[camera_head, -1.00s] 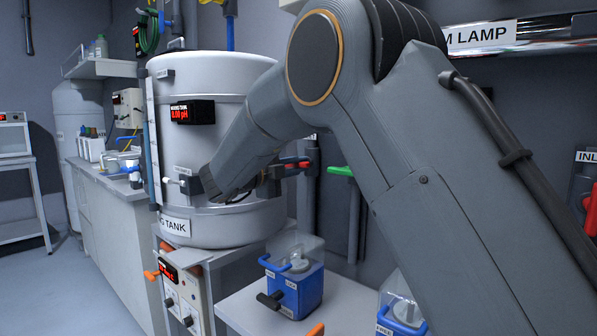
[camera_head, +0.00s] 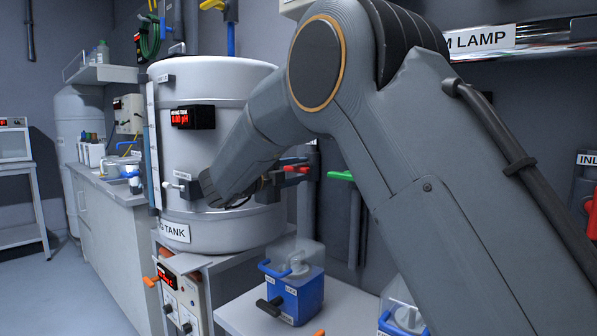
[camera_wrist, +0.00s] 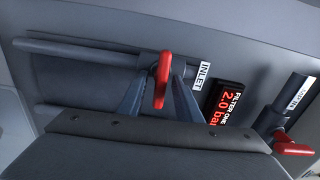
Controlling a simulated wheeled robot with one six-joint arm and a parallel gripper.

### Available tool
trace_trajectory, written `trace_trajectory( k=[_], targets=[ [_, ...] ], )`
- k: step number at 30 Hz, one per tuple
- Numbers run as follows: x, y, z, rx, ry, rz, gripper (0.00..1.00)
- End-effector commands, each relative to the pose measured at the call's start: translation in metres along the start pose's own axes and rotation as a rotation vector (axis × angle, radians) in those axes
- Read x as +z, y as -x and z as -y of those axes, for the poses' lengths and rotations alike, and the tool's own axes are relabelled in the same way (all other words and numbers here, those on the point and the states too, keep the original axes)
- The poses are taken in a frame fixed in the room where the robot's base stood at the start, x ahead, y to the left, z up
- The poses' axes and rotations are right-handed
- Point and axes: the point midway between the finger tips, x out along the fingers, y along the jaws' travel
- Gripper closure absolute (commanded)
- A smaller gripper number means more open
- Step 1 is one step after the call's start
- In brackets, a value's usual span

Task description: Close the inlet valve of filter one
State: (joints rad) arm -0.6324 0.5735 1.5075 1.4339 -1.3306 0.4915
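In the wrist view, the filter one inlet valve has a red lever handle (camera_wrist: 162,80) on a grey pipe (camera_wrist: 90,50), beside a white INLET label (camera_wrist: 201,77). My gripper (camera_wrist: 159,72) is open, with one finger on each side of the red handle. Gaps seem to show between handle and fingers; contact cannot be told. The FILTER ONE display (camera_wrist: 224,103) reads 2.0 bar in red. In the head view, red handles (camera_head: 297,169) show beside the tank near the end of my arm. My fingers cannot be made out clearly there.
A second red handle (camera_wrist: 293,149) sits to the right in the wrist view. In the head view, a large mixing tank (camera_head: 212,90) stands close to my arm. Open floor lies at the left.

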Motion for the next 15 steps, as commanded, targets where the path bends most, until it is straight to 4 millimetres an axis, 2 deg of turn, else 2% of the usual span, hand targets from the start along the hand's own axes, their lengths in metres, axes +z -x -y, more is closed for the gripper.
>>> trace_trajectory(
  k=[5, 15],
  targets=[
    [0.001, 0.006, 0.0, 0.0, 0.0, 0.002, 0.69],
    [0.001, 0.057, 0.0, 0.0, 0.0, 0.003, 0.69]
  ],
)
